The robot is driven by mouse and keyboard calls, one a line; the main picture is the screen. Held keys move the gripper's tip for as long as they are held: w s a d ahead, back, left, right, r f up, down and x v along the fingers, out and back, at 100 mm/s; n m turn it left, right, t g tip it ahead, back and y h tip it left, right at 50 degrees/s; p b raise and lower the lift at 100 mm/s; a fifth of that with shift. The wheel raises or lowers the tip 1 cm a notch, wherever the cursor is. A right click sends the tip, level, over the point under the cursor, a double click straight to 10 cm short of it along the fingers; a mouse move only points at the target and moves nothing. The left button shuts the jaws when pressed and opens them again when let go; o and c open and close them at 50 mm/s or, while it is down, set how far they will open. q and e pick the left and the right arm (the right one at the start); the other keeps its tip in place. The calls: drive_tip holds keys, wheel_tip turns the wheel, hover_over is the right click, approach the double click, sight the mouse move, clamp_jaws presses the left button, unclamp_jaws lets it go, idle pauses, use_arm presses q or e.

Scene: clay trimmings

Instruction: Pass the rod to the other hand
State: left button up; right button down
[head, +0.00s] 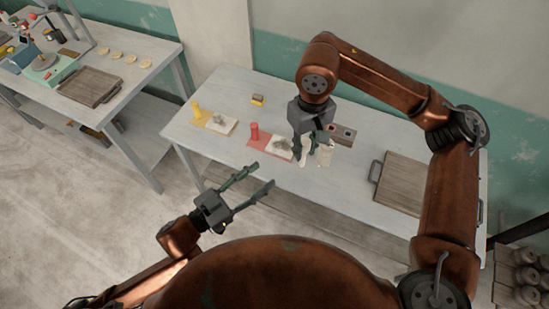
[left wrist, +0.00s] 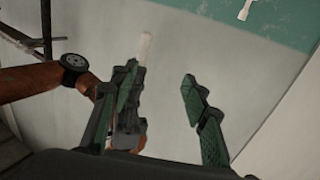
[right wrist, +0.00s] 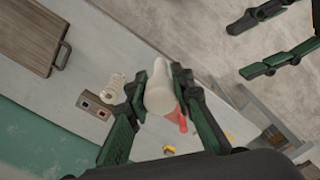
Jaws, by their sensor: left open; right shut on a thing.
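The rod (right wrist: 159,92) is pale white, with a rounded top. My right gripper (right wrist: 160,82) is shut on it, with a finger on each side. In the head view the rod (head: 303,158) hangs below this gripper above the table, and its white end (left wrist: 146,48) shows in the left wrist view. My left gripper (head: 263,176) is open and empty, in front of the table and to the left of the rod, apart from it. In the left wrist view its fingers partly hide my right gripper.
The table (head: 225,88) holds a yellow cylinder (head: 196,110), a red cylinder (head: 254,131), white tiles with grey clay, a pale cylinder (head: 325,155) and a brown block with holes (head: 343,134). A handled board (head: 400,185) lies right. Another table stands left.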

use_arm(q)
wheel_tip(320, 180, up, 6)
drive_tip(key=d+m+g+h, duration=0.1)
drive_tip(key=m+g, duration=0.1)
drive_tip(key=g, duration=0.1)
drive_tip(key=x, duration=1.2)
drive_tip(key=shift+w+r, duration=0.15)
drive_tip(key=shift+w, duration=0.15)
use_arm(e)
drive_tip(key=shift+w, duration=0.1)
use_arm(q)
drive_tip(key=shift+c, duration=0.3)
